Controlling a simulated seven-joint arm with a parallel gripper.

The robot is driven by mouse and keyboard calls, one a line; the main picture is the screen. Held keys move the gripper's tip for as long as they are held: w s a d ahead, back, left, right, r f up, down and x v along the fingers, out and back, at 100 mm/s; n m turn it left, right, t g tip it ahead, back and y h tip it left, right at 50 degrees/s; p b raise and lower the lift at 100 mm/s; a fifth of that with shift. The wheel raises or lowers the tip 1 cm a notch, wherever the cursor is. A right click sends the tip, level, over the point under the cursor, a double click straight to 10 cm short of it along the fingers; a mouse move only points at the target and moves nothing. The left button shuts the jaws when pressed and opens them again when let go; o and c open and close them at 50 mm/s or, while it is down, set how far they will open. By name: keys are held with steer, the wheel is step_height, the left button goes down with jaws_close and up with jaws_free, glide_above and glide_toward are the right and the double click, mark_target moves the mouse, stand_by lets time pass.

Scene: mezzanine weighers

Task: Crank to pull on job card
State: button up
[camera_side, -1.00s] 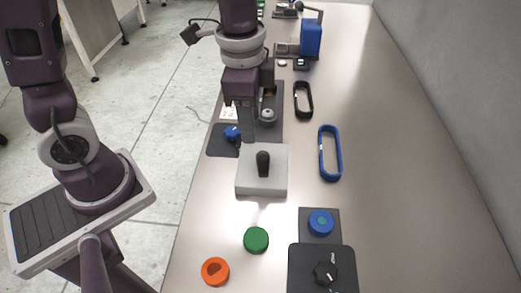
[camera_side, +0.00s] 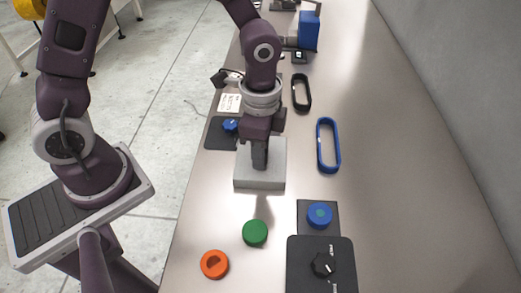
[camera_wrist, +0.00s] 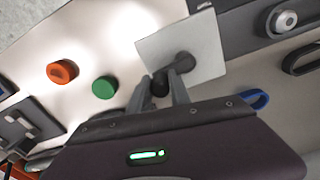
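A light grey block (camera_side: 260,178) stands on the bench, and a black handle showed on its top earlier. In the side view my gripper (camera_side: 260,163) is right over the block and hides the handle. In the wrist view the block's top (camera_wrist: 205,45) and the black handle (camera_wrist: 183,62) show. My gripper (camera_wrist: 159,77) has its fingers apart, with a dark rounded end of the handle between them; contact is unclear. A white printed card (camera_side: 229,103) lies behind the block, its print too small to read.
A blue knob (camera_side: 230,125) on a dark mat is behind the block. Green (camera_side: 255,233) and orange (camera_side: 214,264) pucks lie in front. A blue loop (camera_side: 329,146) and black loop (camera_side: 301,93) lie to the right. A black dial box (camera_side: 320,270) is at the front.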

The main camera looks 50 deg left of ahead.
jaws_close()
steer(key=n, duration=0.1)
steer(key=w+n, duration=0.1)
steer(key=n, duration=0.1)
steer(key=shift+d, duration=0.35)
steer(key=o, duration=0.6)
jaws_free()
steer(key=shift+c, duration=0.2)
steer(key=shift+r, duration=0.1)
step_height(320, 180, up, 6)
steer(key=shift+r, duration=0.45)
